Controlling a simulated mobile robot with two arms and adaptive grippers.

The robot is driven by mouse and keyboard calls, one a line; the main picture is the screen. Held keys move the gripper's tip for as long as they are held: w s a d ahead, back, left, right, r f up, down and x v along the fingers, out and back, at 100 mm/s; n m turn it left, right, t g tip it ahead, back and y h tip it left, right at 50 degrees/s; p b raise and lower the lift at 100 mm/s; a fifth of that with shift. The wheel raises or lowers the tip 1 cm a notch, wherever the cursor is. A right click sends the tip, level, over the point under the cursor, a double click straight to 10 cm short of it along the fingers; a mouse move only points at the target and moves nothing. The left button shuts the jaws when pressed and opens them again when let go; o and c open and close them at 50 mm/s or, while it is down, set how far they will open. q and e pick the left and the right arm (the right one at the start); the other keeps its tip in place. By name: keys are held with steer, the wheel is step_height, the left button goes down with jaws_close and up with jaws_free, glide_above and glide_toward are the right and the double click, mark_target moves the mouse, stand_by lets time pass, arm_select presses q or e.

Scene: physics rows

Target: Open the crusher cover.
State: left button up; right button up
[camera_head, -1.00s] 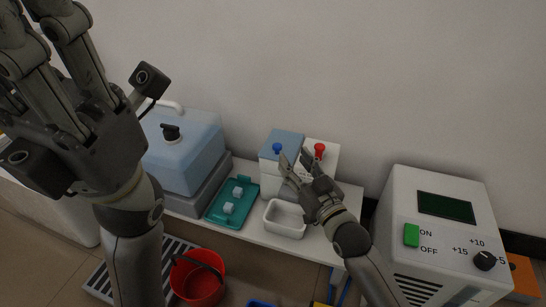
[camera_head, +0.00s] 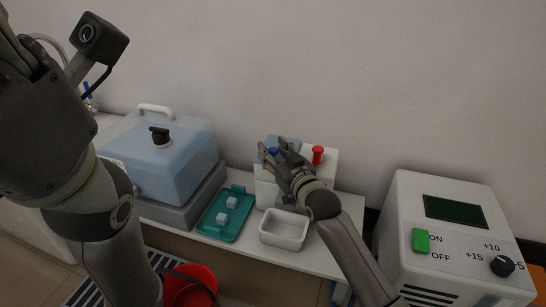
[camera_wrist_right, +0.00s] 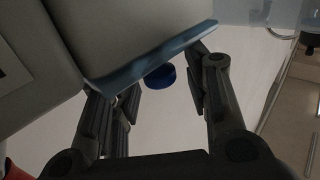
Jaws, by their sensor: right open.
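The crusher (camera_head: 325,163) is a white box on the table by the wall, with a light blue cover (camera_head: 295,141) on top, which looks closed. A blue knob (camera_head: 272,151) sits at the cover's front, beside a red knob (camera_head: 318,153). My right gripper (camera_head: 273,147) is open at the blue knob. In the right wrist view the blue knob (camera_wrist_right: 160,76) lies between the spread fingers of the gripper (camera_wrist_right: 162,82), below the blue cover edge (camera_wrist_right: 155,57); contact is not clear. My left gripper (camera_head: 18,55) is partly cut off at upper left.
A white tray (camera_head: 284,242) stands before the crusher, and a teal tray (camera_head: 213,232) with pale cubes lies left of it. A blue-lidded box (camera_head: 170,165) stands further left. A white device (camera_head: 400,215) stands at right. A red bucket (camera_head: 195,290) is below.

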steer(key=shift+w+a, duration=0.15)
steer(key=shift+w, duration=0.15)
steer(key=shift+c, duration=0.2)
jaws_close()
steer(key=shift+r, duration=0.1)
